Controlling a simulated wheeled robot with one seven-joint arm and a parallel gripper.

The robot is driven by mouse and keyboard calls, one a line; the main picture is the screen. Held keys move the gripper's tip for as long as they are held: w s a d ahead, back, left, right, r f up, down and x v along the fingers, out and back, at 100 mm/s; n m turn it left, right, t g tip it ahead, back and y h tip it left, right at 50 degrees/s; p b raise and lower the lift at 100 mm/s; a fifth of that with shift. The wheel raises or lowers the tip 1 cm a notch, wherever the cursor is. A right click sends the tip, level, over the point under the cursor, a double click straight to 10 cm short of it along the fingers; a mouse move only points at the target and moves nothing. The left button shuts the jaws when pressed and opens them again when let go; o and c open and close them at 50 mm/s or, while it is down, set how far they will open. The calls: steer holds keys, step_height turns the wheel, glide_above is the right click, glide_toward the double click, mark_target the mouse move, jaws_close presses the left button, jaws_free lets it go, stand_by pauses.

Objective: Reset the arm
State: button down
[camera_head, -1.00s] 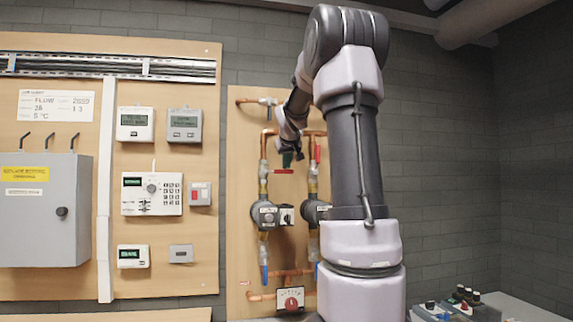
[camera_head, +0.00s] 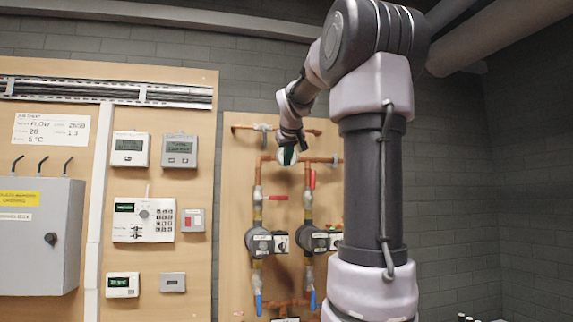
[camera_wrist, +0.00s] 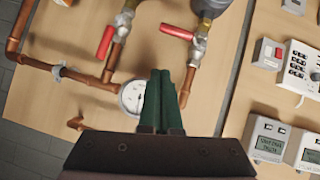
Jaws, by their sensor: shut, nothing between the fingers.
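My arm rises at the right of the head view and bends at its elbow toward the pipe board. My gripper (camera_wrist: 163,82) has green fingers, pressed together with nothing between them. In the head view my gripper (camera_head: 287,155) is small and sits in front of the upper pipes. In the wrist view the fingers partly cover a round white gauge (camera_wrist: 133,97) on the copper pipes. I cannot tell whether they touch it.
Copper pipes (camera_head: 258,175) with red-handled valves and two pumps (camera_head: 259,242) are on the wooden board. To the left are controllers (camera_head: 144,219) and a grey cabinet (camera_head: 38,238). Large ducts (camera_head: 500,35) run overhead at the right. The right brick wall (camera_head: 535,190) is bare.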

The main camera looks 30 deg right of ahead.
stand_by(0.4)
steer(key=s+a+f+m+g+y, duration=0.2)
steer(key=s+a+f+y, duration=0.4)
steer(key=s+a+f, duration=1.6)
step_height(320, 180, down, 2)
steer(key=s+g, duration=0.1)
steer(key=s, duration=0.1)
steer(key=shift+s+f+y, duration=0.2)
steer(key=shift+s+y, duration=0.2)
steer(key=shift+g, duration=0.3)
